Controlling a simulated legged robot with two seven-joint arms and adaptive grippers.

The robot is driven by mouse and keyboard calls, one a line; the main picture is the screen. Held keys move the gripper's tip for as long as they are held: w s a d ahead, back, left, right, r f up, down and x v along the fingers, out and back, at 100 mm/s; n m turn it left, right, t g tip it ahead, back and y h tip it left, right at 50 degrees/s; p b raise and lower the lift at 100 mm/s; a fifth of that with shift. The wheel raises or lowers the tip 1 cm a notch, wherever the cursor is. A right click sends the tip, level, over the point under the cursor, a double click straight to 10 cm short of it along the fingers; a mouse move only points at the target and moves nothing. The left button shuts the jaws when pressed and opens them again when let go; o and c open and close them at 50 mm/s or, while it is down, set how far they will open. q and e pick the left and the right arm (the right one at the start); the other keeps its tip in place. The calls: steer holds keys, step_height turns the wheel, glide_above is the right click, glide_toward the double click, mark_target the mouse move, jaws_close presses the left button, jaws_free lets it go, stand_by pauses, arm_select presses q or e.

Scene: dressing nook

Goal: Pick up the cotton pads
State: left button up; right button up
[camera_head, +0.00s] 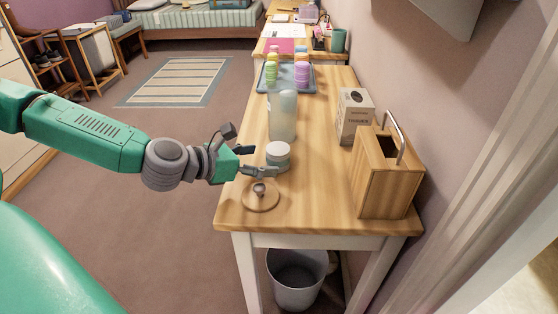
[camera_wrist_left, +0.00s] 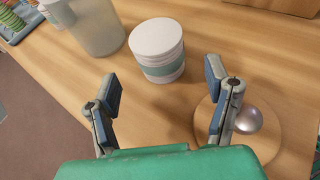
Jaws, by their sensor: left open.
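The cotton pads appear to be the short white round tub with a grey-green band (camera_head: 278,156), upright on the wooden table near its left edge. In the left wrist view the tub (camera_wrist_left: 158,50) stands just beyond the fingertips, roughly between their lines. My left gripper (camera_head: 250,153) is open and empty, left of the tub in the head view, with one finger low in front of it. In the wrist view the gripper (camera_wrist_left: 163,88) has its two fingers spread wide, with bare table between them. My right gripper is not in view.
A tall translucent bottle (camera_head: 282,115) stands close behind the tub. A round wooden dish with a metal knob (camera_head: 261,196) lies in front, near the right finger. A tissue box (camera_head: 354,118) and wooden holder (camera_head: 388,180) stand right. A tray with colourful items (camera_head: 259,80) is farther back.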

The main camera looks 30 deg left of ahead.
mark_target(269, 159)
arm_select(q)
steer(key=shift+w+a+f, duration=0.2)
steer(key=shift+w+f, duration=0.05)
steer(key=shift+f, duration=0.05)
steer(key=b+x, duration=0.1)
steer(key=x, duration=0.1)
steer(key=b+x, duration=0.1)
steer(key=x, duration=0.1)
steer(key=shift+d+b, duration=0.3)
steer(key=shift+d, duration=0.15)
steer(key=shift+w+d+r, duration=0.2)
steer(key=shift+d, duration=0.1)
steer(key=shift+a, duration=0.15)
